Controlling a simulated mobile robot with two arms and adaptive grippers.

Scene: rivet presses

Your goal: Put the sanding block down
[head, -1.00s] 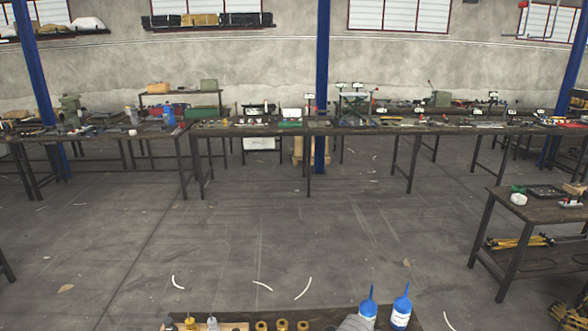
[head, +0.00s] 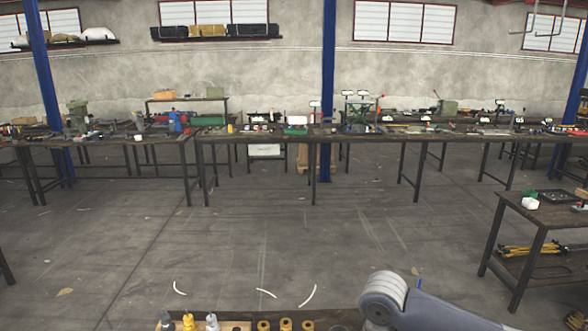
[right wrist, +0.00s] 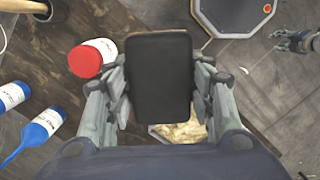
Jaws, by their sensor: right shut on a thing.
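The sanding block (right wrist: 160,78) is a dark, rounded rectangular block in the right wrist view. My right gripper (right wrist: 160,88) is shut on it, with fingers against its left and right sides. It covers part of the wooden tabletop (right wrist: 50,75) and its edge, so I cannot tell its height or whether it touches anything. My left gripper (right wrist: 280,42) shows small at the right of that view, away from the block, with its fingers apart and nothing between them. In the head view neither the block nor a gripper shows; my right arm rises at the bottom.
Blue-and-white bottles (right wrist: 35,133) are further left. A crumpled pale-yellow thing (right wrist: 180,130) lies below the block. Several small bottles (head: 189,321) and brass rings (head: 285,324) line the near table. Open floor lies beyond.

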